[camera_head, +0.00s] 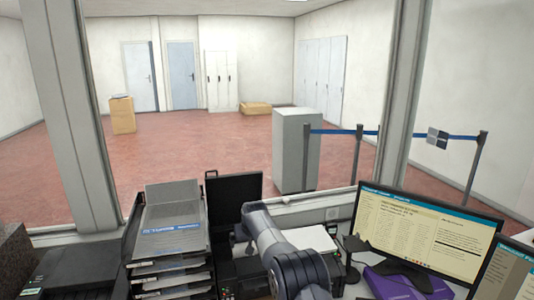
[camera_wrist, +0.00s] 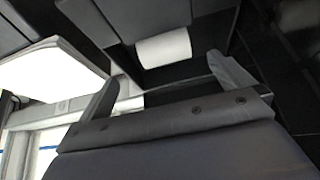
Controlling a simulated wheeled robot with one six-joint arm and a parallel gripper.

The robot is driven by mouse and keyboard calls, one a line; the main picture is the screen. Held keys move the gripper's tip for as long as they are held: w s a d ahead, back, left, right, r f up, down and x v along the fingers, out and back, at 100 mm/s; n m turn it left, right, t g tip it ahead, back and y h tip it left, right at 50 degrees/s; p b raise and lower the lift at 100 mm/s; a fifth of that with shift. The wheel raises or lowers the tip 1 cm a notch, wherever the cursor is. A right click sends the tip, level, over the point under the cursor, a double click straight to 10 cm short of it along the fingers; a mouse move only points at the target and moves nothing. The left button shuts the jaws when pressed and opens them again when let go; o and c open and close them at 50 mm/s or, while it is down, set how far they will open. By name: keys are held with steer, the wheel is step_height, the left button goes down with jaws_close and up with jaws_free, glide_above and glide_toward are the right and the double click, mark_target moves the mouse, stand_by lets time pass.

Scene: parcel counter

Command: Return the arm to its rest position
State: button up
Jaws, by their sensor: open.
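My arm reaches out over the counter at the bottom centre of the head view, and its end is hidden there behind the arm links. My gripper (camera_wrist: 165,85) shows in the wrist view with its two fingers wide apart. Nothing is between the fingers. A white roll-shaped thing (camera_wrist: 163,48) lies beyond the fingertips, in or against a dark housing, apart from the gripper.
A stacked paper tray (camera_head: 172,240) stands left of my arm, with a dark upright panel (camera_head: 235,198) beside it. A monitor (camera_head: 425,230) and a purple thing (camera_head: 405,284) are on the right. Window posts (camera_head: 70,110) rise behind the counter.

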steer(key=s+d+f+m+g+h+p, duration=0.1)
steer(key=s+d+f, duration=0.1)
steer(key=s+d, duration=0.7)
steer(key=shift+d+g+p, duration=0.3)
steer(key=shift+d+p, duration=0.05)
steer(key=shift+d, duration=0.6)
